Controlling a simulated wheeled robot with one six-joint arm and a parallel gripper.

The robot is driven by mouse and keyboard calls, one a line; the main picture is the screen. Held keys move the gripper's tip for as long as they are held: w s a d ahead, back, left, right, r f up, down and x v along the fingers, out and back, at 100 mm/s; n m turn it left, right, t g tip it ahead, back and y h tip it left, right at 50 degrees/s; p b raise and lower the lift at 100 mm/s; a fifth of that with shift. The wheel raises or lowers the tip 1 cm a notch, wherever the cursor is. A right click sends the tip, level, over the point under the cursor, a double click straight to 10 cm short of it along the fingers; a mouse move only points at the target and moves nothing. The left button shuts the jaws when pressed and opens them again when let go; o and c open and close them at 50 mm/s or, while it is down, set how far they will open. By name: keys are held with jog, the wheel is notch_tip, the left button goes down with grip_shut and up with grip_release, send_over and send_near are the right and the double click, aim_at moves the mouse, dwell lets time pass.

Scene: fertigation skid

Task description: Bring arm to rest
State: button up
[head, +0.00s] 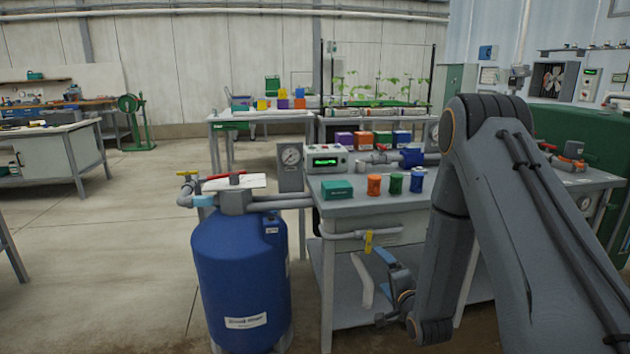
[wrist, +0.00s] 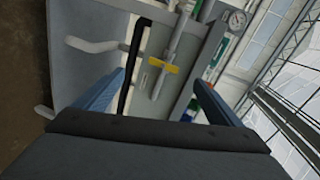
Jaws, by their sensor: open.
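My gripper (head: 378,284) is low in front of the skid bench (head: 352,222), at the end of my folded-down arm. In the wrist view its two blue-grey fingers (wrist: 158,78) stand wide apart with nothing between them touching. A yellow valve handle (wrist: 164,65) on a grey pipe shows beyond the fingers, apart from them. The same yellow handle (head: 368,242) hangs from the front pipe in the head view, just above and left of my gripper. The gripper's wrist side is partly hidden by my own arm in the head view.
A pale bent piece (head: 362,280) lies close left of my gripper. The floor at left is open.

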jog(key=s+r+n+g+p, duration=0.3)
jog(key=s+r, duration=0.4)
jog(key=s, duration=0.5)
jog(key=s+r+n+g+h+p, duration=0.1)
jog(key=s+r+n+g+p, duration=0.2)
jog(key=s, duration=1)
jog(key=s+a+r+n+g+h+p, duration=0.1)
jog(key=s+r+n+g+p, duration=0.2)
jog(key=s+r+n+g, duration=0.5)
jog(key=s+r+g, duration=0.1)
jog(key=s+r, duration=0.1)
jog(key=s, duration=0.3)
jog(key=shift+s+r+g, duration=0.25)
jog(key=shift+r+g, duration=0.05)
jog(key=shift+r, duration=0.05)
